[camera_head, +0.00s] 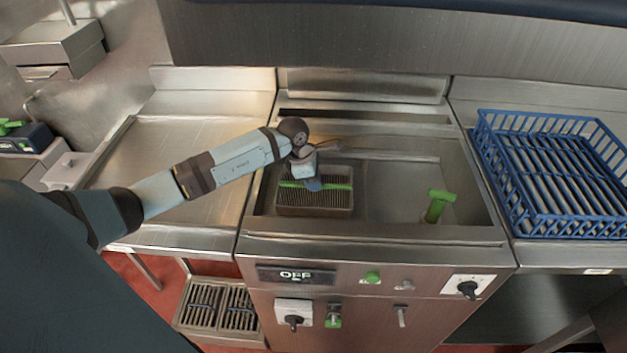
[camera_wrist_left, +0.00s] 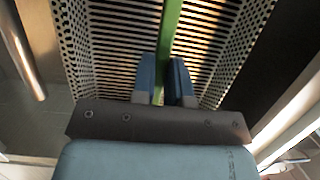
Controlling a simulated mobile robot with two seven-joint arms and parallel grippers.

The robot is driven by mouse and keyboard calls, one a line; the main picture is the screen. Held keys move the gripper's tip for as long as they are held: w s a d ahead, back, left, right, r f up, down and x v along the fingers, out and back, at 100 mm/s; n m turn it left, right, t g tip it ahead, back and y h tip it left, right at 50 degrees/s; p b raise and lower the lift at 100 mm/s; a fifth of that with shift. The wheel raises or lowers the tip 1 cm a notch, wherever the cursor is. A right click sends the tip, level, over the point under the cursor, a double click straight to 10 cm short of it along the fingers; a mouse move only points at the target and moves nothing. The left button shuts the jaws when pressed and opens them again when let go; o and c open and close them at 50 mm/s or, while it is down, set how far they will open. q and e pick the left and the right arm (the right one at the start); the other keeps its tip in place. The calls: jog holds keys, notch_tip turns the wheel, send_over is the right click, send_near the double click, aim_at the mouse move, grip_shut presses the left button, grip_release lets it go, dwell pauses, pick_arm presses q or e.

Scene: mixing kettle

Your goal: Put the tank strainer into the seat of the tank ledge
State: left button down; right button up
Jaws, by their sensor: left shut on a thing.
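The tank strainer (camera_head: 316,200) is a slotted metal basket with a green bar handle across its top. It sits at the left side of the sunken tank (camera_head: 400,210) in the head view. My left gripper (camera_head: 314,184) is over the strainer, shut on the green handle. In the left wrist view the blue fingers (camera_wrist_left: 166,85) stand on both sides of the green bar (camera_wrist_left: 170,30), with the perforated strainer (camera_wrist_left: 115,45) beneath. I cannot tell whether the strainer rests on the ledge or hangs just above it. My right gripper is not in view.
A green-handled part (camera_head: 437,205) stands in the right of the tank. A blue dish rack (camera_head: 555,170) is on the right counter. The left counter (camera_head: 170,165) is clear. Knobs and an OFF display (camera_head: 296,275) are on the front panel.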

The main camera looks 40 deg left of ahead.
pick_arm(q)
jog(key=shift+f+b, duration=0.35)
jog(key=shift+f, duration=0.05)
dwell(0.4)
jog(key=shift+r, duration=0.1)
jog(key=c, duration=0.6)
grip_release()
jog(key=shift+p+v, duration=1.95)
jog(key=shift+v, duration=1.5)
